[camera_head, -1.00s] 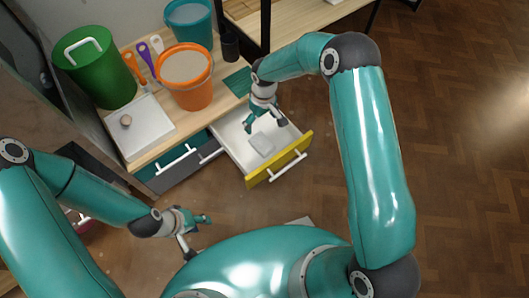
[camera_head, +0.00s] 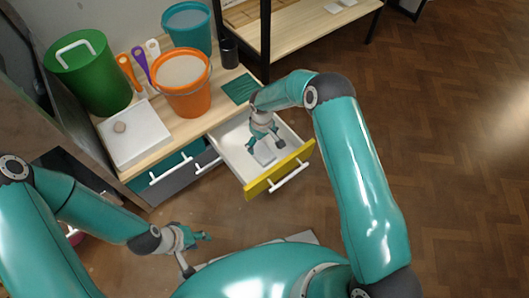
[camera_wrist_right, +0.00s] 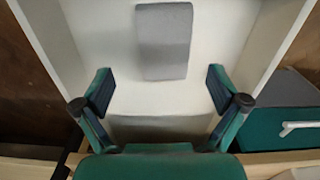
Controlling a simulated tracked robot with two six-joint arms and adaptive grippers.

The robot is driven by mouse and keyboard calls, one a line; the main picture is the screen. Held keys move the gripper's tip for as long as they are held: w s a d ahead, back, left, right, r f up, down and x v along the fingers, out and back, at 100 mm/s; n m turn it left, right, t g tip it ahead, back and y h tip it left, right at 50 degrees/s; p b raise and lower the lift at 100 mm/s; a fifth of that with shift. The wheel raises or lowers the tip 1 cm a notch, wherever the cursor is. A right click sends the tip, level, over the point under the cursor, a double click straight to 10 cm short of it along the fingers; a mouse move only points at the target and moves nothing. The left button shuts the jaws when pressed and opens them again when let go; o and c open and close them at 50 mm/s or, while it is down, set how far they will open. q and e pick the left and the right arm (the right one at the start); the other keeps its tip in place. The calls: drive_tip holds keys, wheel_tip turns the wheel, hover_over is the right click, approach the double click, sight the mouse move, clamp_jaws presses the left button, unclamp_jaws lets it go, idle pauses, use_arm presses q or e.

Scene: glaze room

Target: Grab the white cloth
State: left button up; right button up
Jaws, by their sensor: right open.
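The cloth (camera_head: 264,153) is a pale grey-white folded rectangle lying flat in the open drawer (camera_head: 233,155) with the yellow front. In the right wrist view the cloth (camera_wrist_right: 163,40) lies on the white drawer floor, ahead of the fingertips and roughly centred between them. My right gripper (camera_head: 265,146) is open and empty, reaching down into the drawer just over the cloth; in the right wrist view the gripper (camera_wrist_right: 160,88) shows both fingers spread, apart from the cloth. My left gripper (camera_head: 197,254) is open and empty, low in front of the cabinet.
On the cabinet top stand a green bin (camera_head: 90,75), an orange bucket (camera_head: 183,92), a teal bucket (camera_head: 190,28), a dark cup (camera_head: 229,53) and a white box (camera_head: 134,135). A teal mat (camera_head: 239,90) lies behind the drawer. The wooden floor at right is clear.

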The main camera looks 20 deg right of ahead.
sight(261, 151)
drive_tip(key=f, duration=0.1)
drive_tip(key=f+b, duration=0.1)
drive_tip(key=f, duration=0.1)
drive_tip(key=f+b, duration=0.1)
drive_tip(key=f, duration=0.1)
drive_tip(key=shift+s+a+f, duration=0.1)
drive_tip(key=shift+a, duration=0.15)
drive_tip(key=c, duration=1.1)
drive_tip(key=shift+r, duration=0.2)
drive_tip(key=shift+c, duration=0.2)
